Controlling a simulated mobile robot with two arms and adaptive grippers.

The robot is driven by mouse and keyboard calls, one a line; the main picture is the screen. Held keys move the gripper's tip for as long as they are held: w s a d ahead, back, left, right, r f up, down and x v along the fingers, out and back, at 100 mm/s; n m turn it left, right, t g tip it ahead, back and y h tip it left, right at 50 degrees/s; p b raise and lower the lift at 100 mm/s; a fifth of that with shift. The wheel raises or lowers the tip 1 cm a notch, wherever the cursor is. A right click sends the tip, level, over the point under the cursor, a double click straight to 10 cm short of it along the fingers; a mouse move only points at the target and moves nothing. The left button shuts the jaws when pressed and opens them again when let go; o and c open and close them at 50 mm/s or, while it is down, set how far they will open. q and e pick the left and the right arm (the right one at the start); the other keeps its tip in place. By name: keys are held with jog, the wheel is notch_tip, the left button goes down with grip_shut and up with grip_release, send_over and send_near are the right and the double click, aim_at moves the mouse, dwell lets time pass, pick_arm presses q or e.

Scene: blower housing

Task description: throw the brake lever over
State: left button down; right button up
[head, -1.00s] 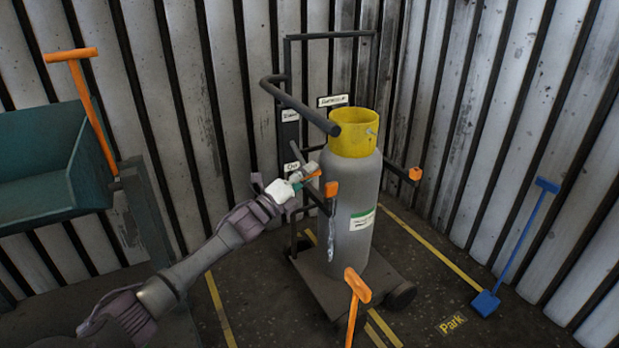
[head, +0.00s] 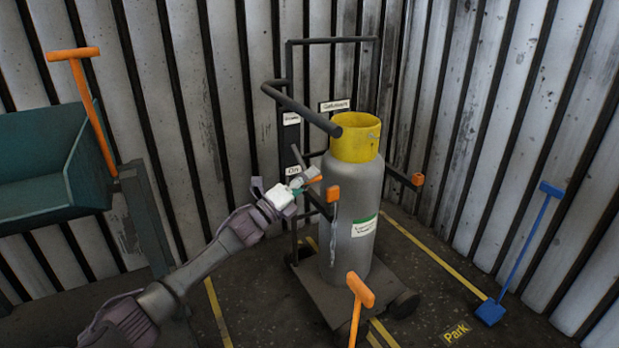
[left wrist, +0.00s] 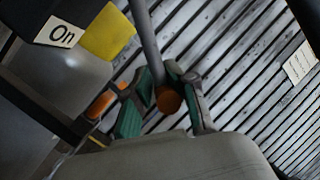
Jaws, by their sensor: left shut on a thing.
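The brake lever is a thin grey rod (head: 297,156) on the cart frame, beside a label reading "On" (head: 293,171). The "On" label (left wrist: 62,32) lies at the upper left there. The fingers partly hide the lever's end. My right gripper is not in view.
The cart carries a grey cylinder (head: 345,212) with a yellow collar (head: 357,137). Orange-tipped bars stick out beside it. A dark push bar (head: 302,111) is above my gripper. A green bin (head: 40,160) stands left, a blue-handled tool (head: 525,250) right.

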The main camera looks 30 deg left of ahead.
pick_arm(q)
jog(key=c, duration=1)
grip_release()
jog(key=shift+d+f, duration=0.25)
jog(key=shift+f, duration=0.1)
jog(key=shift+r, duration=0.1)
jog(key=shift+a, duration=0.1)
jog(key=v, duration=1.2)
